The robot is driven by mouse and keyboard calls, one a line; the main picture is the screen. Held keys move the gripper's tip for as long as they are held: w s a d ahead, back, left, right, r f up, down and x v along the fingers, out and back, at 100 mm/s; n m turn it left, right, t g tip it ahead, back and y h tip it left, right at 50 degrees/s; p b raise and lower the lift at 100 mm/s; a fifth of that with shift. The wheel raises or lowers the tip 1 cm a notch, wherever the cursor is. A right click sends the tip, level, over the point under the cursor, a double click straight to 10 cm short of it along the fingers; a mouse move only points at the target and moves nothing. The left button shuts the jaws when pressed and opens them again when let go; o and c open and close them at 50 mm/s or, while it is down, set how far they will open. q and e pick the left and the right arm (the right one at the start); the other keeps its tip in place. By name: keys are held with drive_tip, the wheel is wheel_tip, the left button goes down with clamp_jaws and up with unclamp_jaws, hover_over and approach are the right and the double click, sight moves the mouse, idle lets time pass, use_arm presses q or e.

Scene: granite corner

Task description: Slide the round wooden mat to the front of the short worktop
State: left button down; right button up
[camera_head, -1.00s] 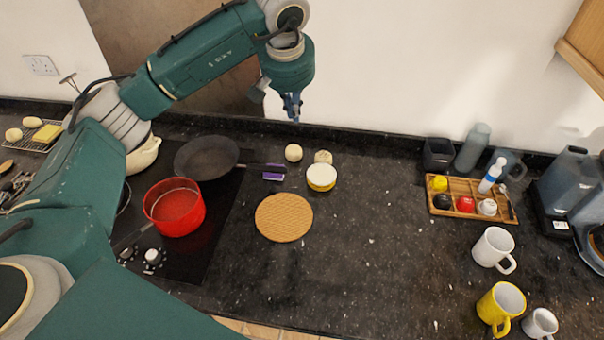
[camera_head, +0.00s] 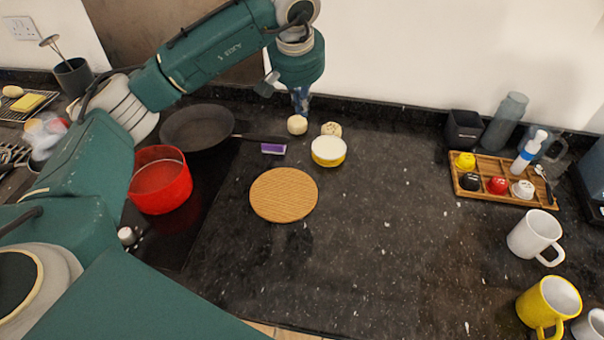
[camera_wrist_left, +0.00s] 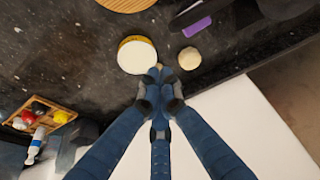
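The round wooden mat (camera_head: 284,195) lies flat on the dark speckled worktop, right of the hob. Its edge also shows at the top of the left wrist view (camera_wrist_left: 127,4). My left gripper (camera_head: 301,108) is above the back of the worktop, behind the mat and apart from it, pointing down. In the left wrist view its fingers (camera_wrist_left: 160,75) come together at the tips with nothing seen between them. My right gripper is in neither view.
A yellow-and-white tub (camera_head: 328,151), two pale round balls (camera_head: 297,125) and a purple block (camera_head: 273,149) sit behind the mat. A red pot (camera_head: 160,181) and dark pan (camera_head: 197,128) stand left. The worktop in front of the mat is clear. Mugs (camera_head: 535,236) stand right.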

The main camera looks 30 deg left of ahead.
use_arm(q)
drive_tip(key=b, duration=0.5)
hover_over(303, 166)
wheel_tip(303, 166, down, 7)
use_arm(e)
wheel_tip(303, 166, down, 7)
use_arm(q)
drive_tip(key=p+x, duration=0.2)
drive_tip(key=x, duration=0.7)
drive_tip(key=shift+s+f, duration=0.15)
drive_tip(key=shift+f, duration=0.05)
drive_tip(key=shift+s+d+f+p, duration=0.1)
drive_tip(key=shift+s+f+p, duration=0.05)
drive_tip(key=shift+f+p, duration=0.25)
drive_tip(key=s, duration=0.1)
drive_tip(key=s+p, duration=0.1)
drive_tip(key=s, duration=0.1)
drive_tip(key=shift+s+d, duration=0.2)
drive_tip(key=shift+d, duration=0.2)
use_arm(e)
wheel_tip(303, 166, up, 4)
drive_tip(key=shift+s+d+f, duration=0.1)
use_arm(q)
drive_tip(key=shift+w+f, duration=0.1)
